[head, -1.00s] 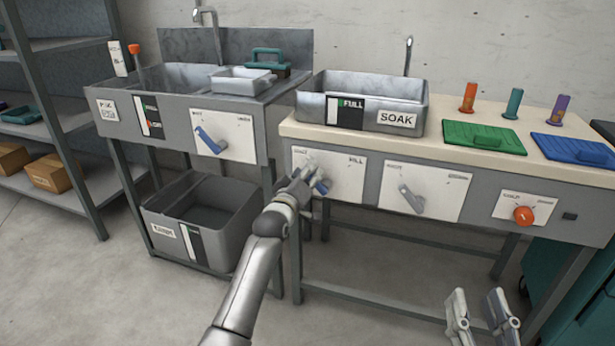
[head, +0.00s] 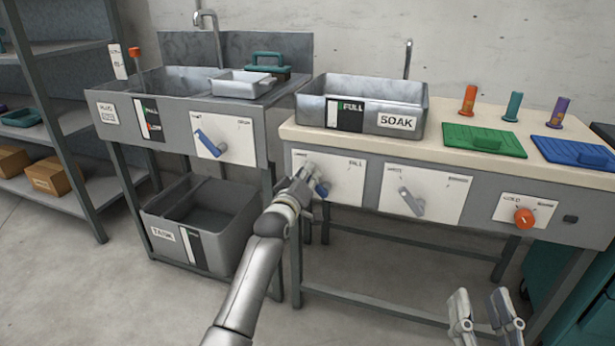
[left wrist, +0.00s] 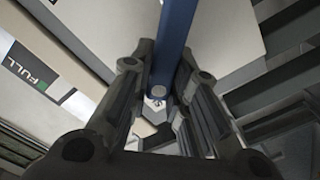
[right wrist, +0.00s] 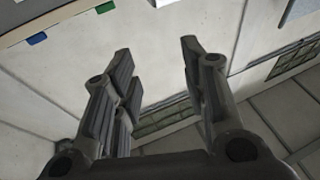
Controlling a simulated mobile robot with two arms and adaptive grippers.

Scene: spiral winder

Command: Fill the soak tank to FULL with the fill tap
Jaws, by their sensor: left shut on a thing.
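The soak tank (head: 322,112) is a grey metal basin with a SOAK label on the bench. Its front gauge (head: 345,114) has a green FULL mark at the top, above a dark and white strip. The tap spout (head: 407,60) rises behind the tank. The fill tap panel (head: 346,180) is white, below the tank, and its blue lever (left wrist: 172,45) is between the fingers of my left gripper (head: 306,180). My left gripper (left wrist: 160,95) is shut on that lever. My right gripper (head: 484,300) is open and empty, low in front of the bench; the right wrist view (right wrist: 158,75) shows its parted fingers.
A grey lever panel (head: 424,190) and an orange knob (head: 524,218) are on the bench front to the right. Green (head: 486,139) and blue (head: 575,151) lids lie on top. A sink (head: 165,85) stands at the left, with a grey bin (head: 205,230) below.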

